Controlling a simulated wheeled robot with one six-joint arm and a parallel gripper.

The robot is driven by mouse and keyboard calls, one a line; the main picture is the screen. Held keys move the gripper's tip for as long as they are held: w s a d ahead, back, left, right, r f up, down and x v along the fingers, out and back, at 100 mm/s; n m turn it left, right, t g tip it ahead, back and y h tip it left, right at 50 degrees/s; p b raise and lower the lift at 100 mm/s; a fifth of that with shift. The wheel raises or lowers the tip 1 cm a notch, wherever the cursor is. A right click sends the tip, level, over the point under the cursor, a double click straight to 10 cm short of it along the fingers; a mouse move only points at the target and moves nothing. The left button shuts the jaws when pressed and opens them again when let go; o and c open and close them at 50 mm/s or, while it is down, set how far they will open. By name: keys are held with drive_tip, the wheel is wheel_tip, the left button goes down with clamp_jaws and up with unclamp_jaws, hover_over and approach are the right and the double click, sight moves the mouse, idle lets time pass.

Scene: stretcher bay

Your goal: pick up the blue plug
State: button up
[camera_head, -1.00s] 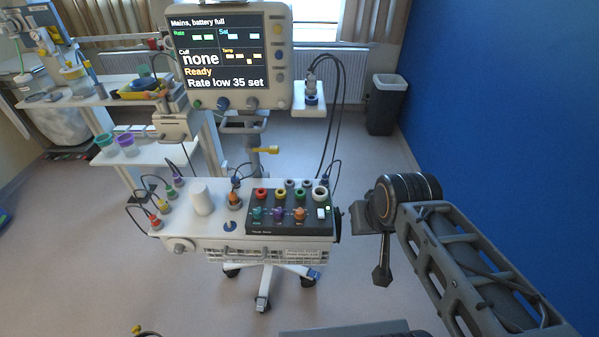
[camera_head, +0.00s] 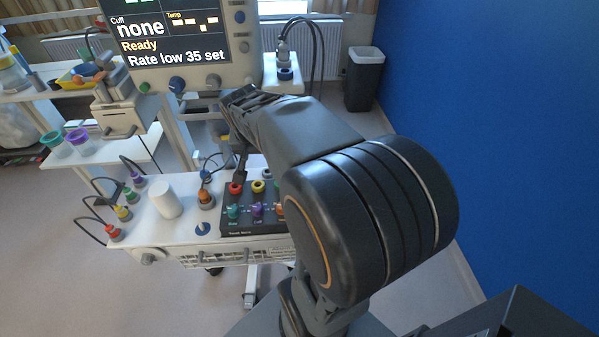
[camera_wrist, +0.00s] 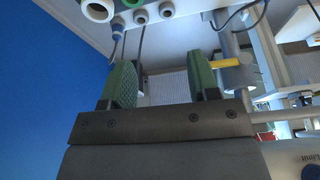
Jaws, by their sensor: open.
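A small blue plug (camera_wrist: 117,28) with a dark cable shows at the upper left in the wrist view, beside a row of round sockets. It lies beyond my left green finger and apart from it. In the head view my arm hides that back right part of the cart. My gripper (camera_wrist: 161,58) is open, with nothing between its two green fingers. In the head view it is over the back of the cart, below the monitor. Another plug with a blue ring (camera_head: 286,73) stands on a white shelf at the back.
The black socket box (camera_head: 240,225) sits on the white cart (camera_head: 165,232), with a white cylinder (camera_head: 166,199) and several coloured plugs to its left. The monitor (camera_head: 180,45) stands behind. A yellow handle (camera_wrist: 226,62) is near my right finger. A blue wall (camera_head: 490,130) is at right.

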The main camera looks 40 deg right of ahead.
drive_tip(key=d+f+m+g+b, duration=0.1)
drive_tip(key=d+f+m, duration=0.1)
drive_tip(key=d+f, duration=0.4)
drive_tip(key=w+d+f+m+h+b, duration=0.1)
drive_tip(key=d+f+m, duration=0.2)
drive_tip(key=d+f, duration=0.3)
drive_tip(key=d+f+m+g+b, duration=0.1)
drive_tip(key=d+f+m, duration=0.2)
drive_tip(key=d+f, duration=0.2)
drive_tip(key=shift+w+d+f+g, duration=0.15)
drive_tip(key=shift+w+d+f, duration=0.05)
drive_tip(key=shift+d, duration=0.55)
drive_tip(key=shift+w+d+f+g, duration=0.15)
drive_tip(key=shift+w+d+f, duration=0.05)
drive_tip(key=shift+d, duration=0.55)
drive_tip(key=shift+d+f+h, duration=0.25)
drive_tip(key=shift+f+h, duration=0.05)
drive_tip(key=shift+f, duration=0.4)
drive_tip(key=c, duration=1)
